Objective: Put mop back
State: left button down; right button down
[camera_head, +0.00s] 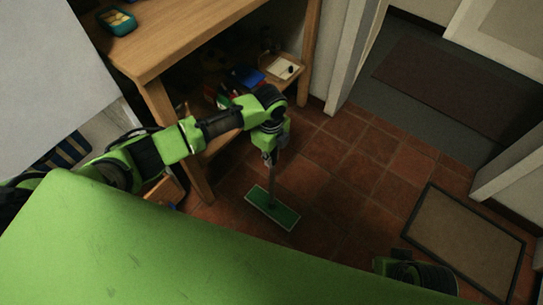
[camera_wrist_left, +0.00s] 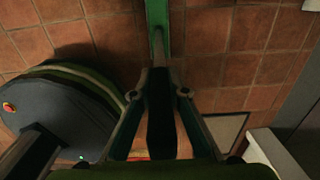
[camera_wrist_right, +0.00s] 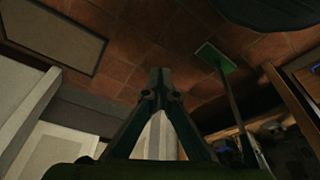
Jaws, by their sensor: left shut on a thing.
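The mop has a flat green head (camera_head: 272,208) on the tiled floor and a thin grey handle rising from it. My left gripper (camera_head: 270,152) is shut on the mop handle above the head. In the left wrist view, my left gripper's fingers (camera_wrist_left: 160,88) close around the handle, and the green mop head (camera_wrist_left: 158,30) lies beyond them. In the right wrist view, the mop head (camera_wrist_right: 215,57) and handle (camera_wrist_right: 235,115) stand to the right of my right gripper (camera_wrist_right: 160,76), which is shut and empty, apart from the mop.
A wooden table (camera_head: 190,40) with lower shelves stands left of the mop, its front leg close by. Items lie on the shelf. A framed doormat (camera_head: 468,240) lies at right, and a dark mat (camera_head: 450,85) lies beyond the doorway. Tiles between are clear.

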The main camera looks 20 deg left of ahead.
pick_arm(q)
jog(key=c, duration=2)
grip_release()
jog(key=shift+f, duration=0.1)
jog(key=shift+o, duration=0.2)
